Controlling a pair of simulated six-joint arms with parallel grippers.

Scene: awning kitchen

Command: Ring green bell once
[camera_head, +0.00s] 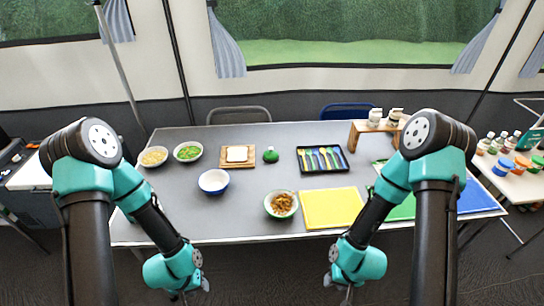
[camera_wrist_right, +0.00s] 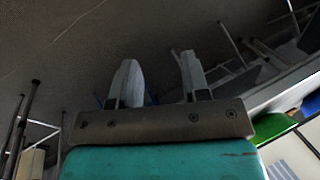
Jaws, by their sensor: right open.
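The green bell (camera_head: 271,156) stands on the grey table (camera_head: 235,190), just right of a wooden board with a white slab. It is small and rounded, with a small pale top. My left gripper (camera_head: 188,295) hangs low in front of the table's near edge, far from the bell; its jaws are too small and cut off to judge. My right gripper (camera_head: 345,292) hangs low in front of the near edge too. In the right wrist view its two fingers (camera_wrist_right: 158,65) are apart with nothing between them.
Bowls (camera_head: 214,181) and (camera_head: 281,204) stand nearer the front than the bell. A black tray of colored spoons (camera_head: 322,159) lies to its right. The wooden board (camera_head: 238,164) is close on its left. A yellow mat (camera_head: 332,208) lies at the front edge. Chairs stand behind the table.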

